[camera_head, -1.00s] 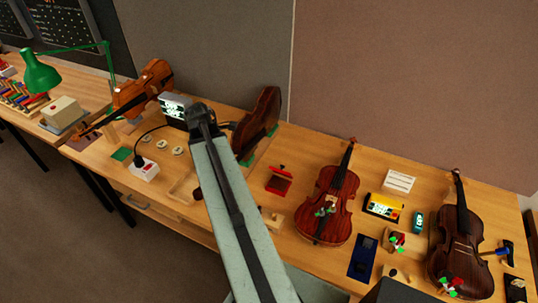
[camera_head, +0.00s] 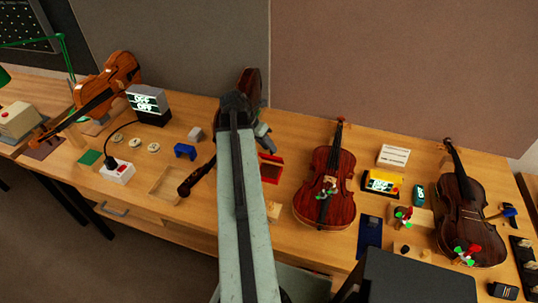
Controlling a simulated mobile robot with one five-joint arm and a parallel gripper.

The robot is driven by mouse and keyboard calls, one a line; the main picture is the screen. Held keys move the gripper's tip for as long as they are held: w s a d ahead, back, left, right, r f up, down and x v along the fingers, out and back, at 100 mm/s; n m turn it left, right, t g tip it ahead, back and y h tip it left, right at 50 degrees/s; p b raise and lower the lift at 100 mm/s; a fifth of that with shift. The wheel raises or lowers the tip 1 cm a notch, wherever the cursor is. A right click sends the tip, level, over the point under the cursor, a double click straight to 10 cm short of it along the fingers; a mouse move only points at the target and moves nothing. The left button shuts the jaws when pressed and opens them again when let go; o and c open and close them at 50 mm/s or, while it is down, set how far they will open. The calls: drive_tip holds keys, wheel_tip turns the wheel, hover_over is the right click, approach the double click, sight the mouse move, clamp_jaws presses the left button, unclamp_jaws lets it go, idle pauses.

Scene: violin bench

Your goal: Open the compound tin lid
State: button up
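A small red tin-like box (camera_head: 271,168) lies on the bench just right of my arm, partly hidden by it. I take it for the compound tin, but I cannot tell for sure, nor how its lid stands. My arm rises from the bottom and reaches over the bench. My gripper (camera_head: 263,137) is at its far end, seen small and dark, above and behind the red box in the picture. Its fingers are too unclear to tell whether they are open or shut. I see no contact with the box.
A dark violin part (camera_head: 198,175) shows left of my arm. A violin (camera_head: 322,195) lies right of the red box, another (camera_head: 461,212) at the far right, and one (camera_head: 110,82) at the left. A power strip (camera_head: 118,171) and wooden tray (camera_head: 166,186) are near the front edge.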

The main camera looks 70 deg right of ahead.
drive_tip(key=shift+x, duration=0.9)
drive_tip(key=shift+r, duration=0.1)
clamp_jaws()
idle(0.6)
